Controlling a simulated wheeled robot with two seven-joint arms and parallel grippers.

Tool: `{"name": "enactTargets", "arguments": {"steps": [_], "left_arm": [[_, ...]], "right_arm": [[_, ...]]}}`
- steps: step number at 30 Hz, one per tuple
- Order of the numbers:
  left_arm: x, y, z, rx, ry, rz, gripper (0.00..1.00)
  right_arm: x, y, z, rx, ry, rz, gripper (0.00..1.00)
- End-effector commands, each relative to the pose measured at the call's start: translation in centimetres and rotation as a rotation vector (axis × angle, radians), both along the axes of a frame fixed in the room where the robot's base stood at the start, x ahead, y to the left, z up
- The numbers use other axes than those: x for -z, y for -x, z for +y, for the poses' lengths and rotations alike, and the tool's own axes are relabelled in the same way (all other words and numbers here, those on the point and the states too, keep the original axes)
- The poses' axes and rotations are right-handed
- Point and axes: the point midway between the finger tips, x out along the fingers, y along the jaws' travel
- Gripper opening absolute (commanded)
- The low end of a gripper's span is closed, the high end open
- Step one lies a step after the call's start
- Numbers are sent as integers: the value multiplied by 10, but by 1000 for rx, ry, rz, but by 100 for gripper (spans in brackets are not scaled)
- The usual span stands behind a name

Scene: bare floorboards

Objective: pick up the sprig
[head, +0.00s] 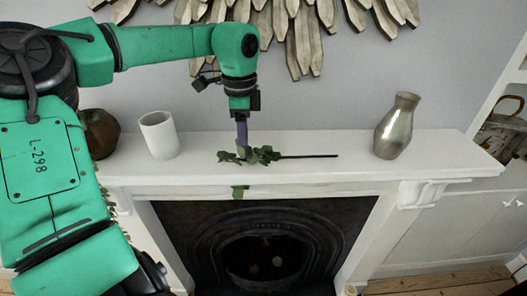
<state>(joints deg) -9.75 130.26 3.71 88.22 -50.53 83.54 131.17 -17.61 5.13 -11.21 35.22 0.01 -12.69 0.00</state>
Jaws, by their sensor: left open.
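The sprig (262,155) lies on the white mantelpiece (420,160), its green leaves to the left and its thin dark stem pointing right. My left gripper (242,143) points down from above, right at the leafy end of the sprig. It is open, and its fingertips reach down to or just behind the leaves; I cannot tell whether they touch. My right gripper is not in view.
A white cup (160,135) stands left of the sprig, and a brown round object (101,132) stands farther left. A silver vase (397,126) stands to the right. A wooden wall decoration (300,35) hangs above. The fireplace (265,245) is below.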

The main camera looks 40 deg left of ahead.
Motion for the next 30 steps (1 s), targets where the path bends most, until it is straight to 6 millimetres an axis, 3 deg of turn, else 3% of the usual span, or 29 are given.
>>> {"name": "enactTargets", "arguments": {"steps": [1,2,6,11,12,15,16,30], "left_arm": [[0,1,-2,2,5,6,50],[7,1,-3,2,5,6,50],[30,0,-1,-1,1,3,50],[34,-1,-1,-1,0,0,50],[34,-1,-1,-1,0,0,46],[34,-1,-1,-1,0,0,8],[33,-1,-1,-1,0,0,0],[31,-1,0,-2,-1,-1,0]], "right_arm": [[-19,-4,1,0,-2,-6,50],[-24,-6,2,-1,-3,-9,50],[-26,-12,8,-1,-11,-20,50],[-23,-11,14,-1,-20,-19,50],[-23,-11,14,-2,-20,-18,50],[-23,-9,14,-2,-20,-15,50],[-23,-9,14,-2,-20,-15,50],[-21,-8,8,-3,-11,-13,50]]}}
